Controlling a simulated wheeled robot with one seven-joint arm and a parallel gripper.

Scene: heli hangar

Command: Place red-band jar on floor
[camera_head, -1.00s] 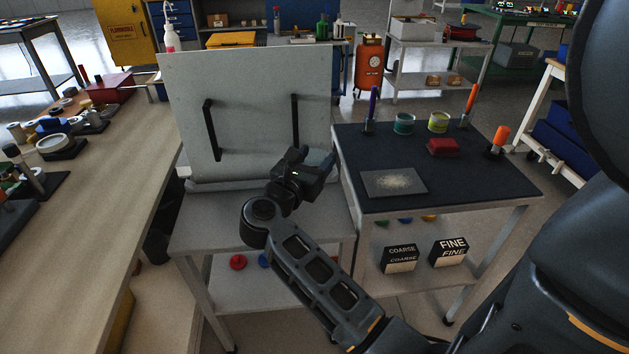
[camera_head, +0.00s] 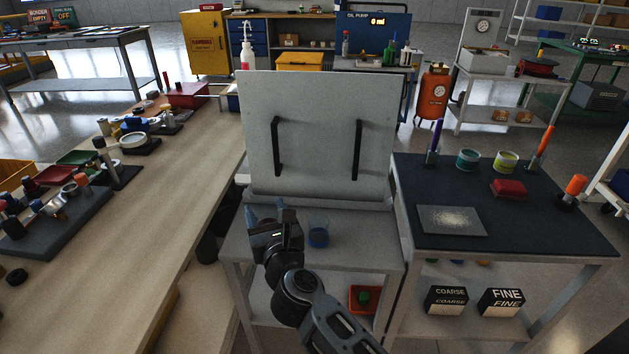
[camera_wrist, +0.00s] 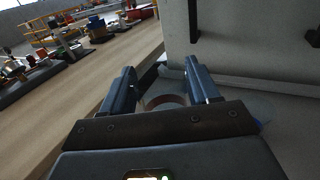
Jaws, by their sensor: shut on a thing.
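My gripper (camera_head: 266,212) is over the left front part of the grey bench (camera_head: 360,225), low in front of the upright white panel (camera_head: 320,130). In the wrist view its two fingers (camera_wrist: 160,90) are shut on the red-band jar (camera_wrist: 166,101), a clear round jar of which only a reddish rim shows between them. In the head view the gripper hides this jar. A clear jar with a blue band (camera_head: 318,237) stands on the bench just right of the gripper. Grey floor (camera_head: 160,65) shows behind and between the furniture.
A long wooden workbench (camera_head: 150,215) with tools runs along the left, with a dark gap beside the grey bench. The panel has two black handles. A dark-topped table (camera_head: 500,205) with cans and a red block adjoins on the right. A red bin (camera_head: 362,300) sits on the lower shelf.

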